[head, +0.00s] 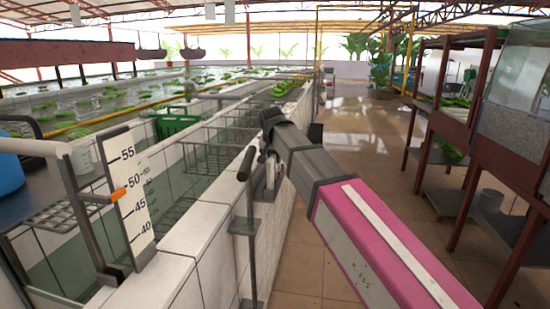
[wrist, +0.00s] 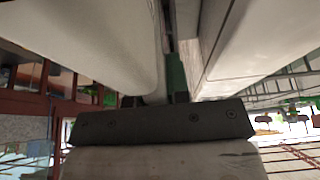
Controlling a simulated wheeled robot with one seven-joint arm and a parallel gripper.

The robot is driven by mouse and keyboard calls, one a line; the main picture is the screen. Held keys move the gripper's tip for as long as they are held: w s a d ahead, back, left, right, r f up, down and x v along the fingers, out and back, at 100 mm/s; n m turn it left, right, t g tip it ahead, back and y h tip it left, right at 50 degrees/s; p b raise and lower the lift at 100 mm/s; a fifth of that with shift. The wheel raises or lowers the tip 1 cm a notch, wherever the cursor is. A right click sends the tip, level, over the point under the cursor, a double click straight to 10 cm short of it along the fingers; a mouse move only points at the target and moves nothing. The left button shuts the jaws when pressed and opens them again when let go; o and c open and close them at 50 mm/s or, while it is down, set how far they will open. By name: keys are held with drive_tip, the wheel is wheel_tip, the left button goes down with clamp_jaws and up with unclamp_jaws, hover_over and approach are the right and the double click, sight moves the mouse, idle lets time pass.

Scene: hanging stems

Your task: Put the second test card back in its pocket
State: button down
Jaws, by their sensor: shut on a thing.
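My gripper (head: 268,178) is at the end of my arm, low over the top of the tiled tank wall, just right of an upright dark post (head: 250,190). My arm and wrist hide most of it in the head view. In the wrist view the two pale fingers of my gripper (wrist: 180,45) fill the upper part and stand close together. A narrow thing shows between them, too covered to make out. I cannot make out any test card or its pocket in either view.
The tiled tank wall (head: 185,262) runs from front to back, with a numbered gauge board (head: 132,195) and wire racks inside. A green crate (head: 177,121) stands farther back. Shelves (head: 455,160) with plants stand right of the open wet floor (head: 345,135).

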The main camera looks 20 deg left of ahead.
drive_tip(key=c, duration=1)
unclamp_jaws()
